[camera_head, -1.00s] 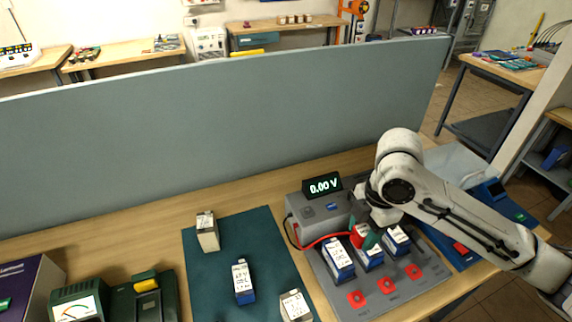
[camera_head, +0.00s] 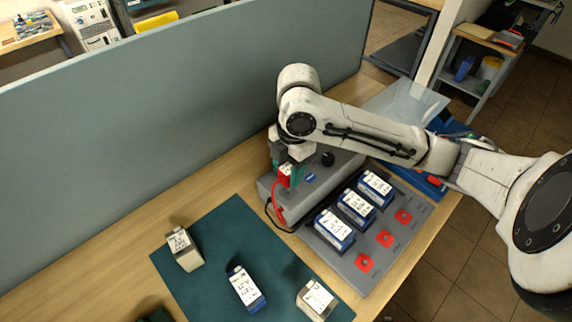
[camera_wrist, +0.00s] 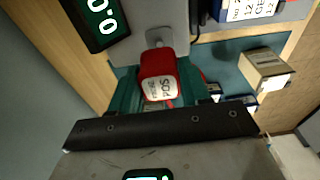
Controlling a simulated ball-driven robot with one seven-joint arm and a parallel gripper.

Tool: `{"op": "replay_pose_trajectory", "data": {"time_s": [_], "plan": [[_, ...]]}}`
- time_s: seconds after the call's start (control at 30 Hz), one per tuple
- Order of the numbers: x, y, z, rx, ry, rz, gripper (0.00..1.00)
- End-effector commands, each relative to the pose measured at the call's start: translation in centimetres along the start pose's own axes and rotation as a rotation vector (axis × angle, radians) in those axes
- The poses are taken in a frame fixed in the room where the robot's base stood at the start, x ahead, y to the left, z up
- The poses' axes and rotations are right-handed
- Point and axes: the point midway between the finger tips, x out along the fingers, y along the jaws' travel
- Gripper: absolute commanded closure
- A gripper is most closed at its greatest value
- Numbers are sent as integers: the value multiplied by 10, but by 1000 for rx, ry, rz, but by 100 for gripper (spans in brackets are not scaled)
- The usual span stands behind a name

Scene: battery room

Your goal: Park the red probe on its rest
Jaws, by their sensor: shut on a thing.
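The red probe (camera_head: 284,172) is between the teal fingers of my gripper (camera_head: 285,179), which is shut on it, over the left end of the grey meter box (camera_head: 343,161). The wrist view shows the probe (camera_wrist: 157,75) close up, with a white label and a grey tip pointing at the grey surface. I cannot tell whether the tip touches anything. A red lead (camera_head: 278,205) hangs down from the probe at the box's left end. The meter's display (camera_wrist: 97,18) partly shows in the wrist view; my arm hides it in the head view. I cannot make out the probe's rest.
Three blue batteries (camera_head: 335,229) stand on the grey tray (camera_head: 330,262) with three red pads in front. The teal mat (camera_head: 215,251) holds a blue battery (camera_head: 245,289) and two beige ones (camera_head: 184,250). A grey partition (camera_head: 170,120) stands behind. Bare tabletop lies left of the mat.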

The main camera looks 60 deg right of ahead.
Motion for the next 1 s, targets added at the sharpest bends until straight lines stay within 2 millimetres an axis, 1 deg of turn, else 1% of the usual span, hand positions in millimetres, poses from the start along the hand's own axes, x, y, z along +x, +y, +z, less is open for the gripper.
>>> {"op": "replay_pose_trajectory", "data": {"time_s": [0.03,0.2,0.4,1.0], "plan": [[7,0,1,0,0,-1,89],[27,0,3,1,0,0,89],[39,0,5,1,0,0,89],[40,0,5,1,0,0,89]]}}
